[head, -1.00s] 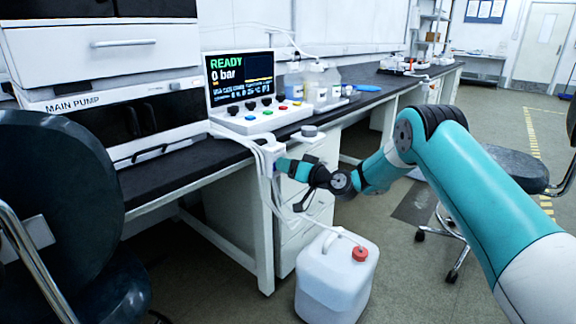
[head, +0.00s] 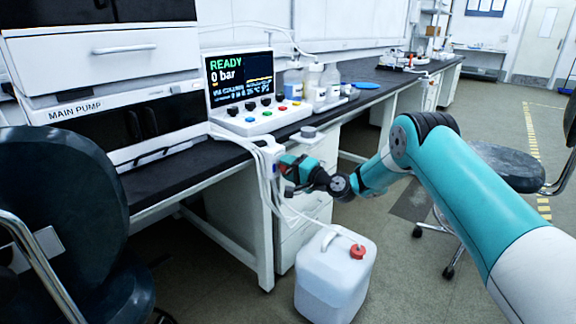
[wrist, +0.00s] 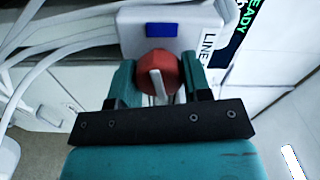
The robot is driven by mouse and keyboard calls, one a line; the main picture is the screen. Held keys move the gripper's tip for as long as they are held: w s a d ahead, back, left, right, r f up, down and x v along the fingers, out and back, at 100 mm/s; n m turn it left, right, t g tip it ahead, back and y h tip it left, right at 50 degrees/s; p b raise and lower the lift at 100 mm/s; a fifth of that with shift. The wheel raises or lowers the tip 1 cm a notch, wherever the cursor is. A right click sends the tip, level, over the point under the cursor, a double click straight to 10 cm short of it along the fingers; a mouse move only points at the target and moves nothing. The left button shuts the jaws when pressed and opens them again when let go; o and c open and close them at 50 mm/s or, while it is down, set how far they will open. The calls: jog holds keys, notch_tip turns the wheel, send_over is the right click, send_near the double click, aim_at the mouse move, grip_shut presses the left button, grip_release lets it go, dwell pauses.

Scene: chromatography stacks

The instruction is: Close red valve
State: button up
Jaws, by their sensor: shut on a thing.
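The red valve (wrist: 156,75) is a round red knob with a pale bar across its face, on a white box (wrist: 180,17) with a blue square in the wrist view. The bar looks close to upright in the picture. My gripper (wrist: 157,80) has one teal finger on each side of the knob and is shut on it. In the head view my gripper (head: 284,166) reaches the white box (head: 267,150) at the bench's front edge.
White tubes (wrist: 60,45) run beside the valve box on the left. A white canister (head: 335,280) with a red cap stands on the floor below my arm. A black chair (head: 60,220) is at the left. A control panel (head: 240,90) reading READY, 0 bar stands on the bench.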

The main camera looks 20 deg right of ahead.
jog(key=shift+f+m, duration=0.1)
jog(key=shift+m, duration=1)
jog(key=shift+d, duration=0.1)
jog(key=o, duration=0.9)
jog(key=shift+c, duration=0.2)
jog(key=b+v, duration=0.7)
jog(key=v, duration=1)
jog(key=shift+s, duration=0.2)
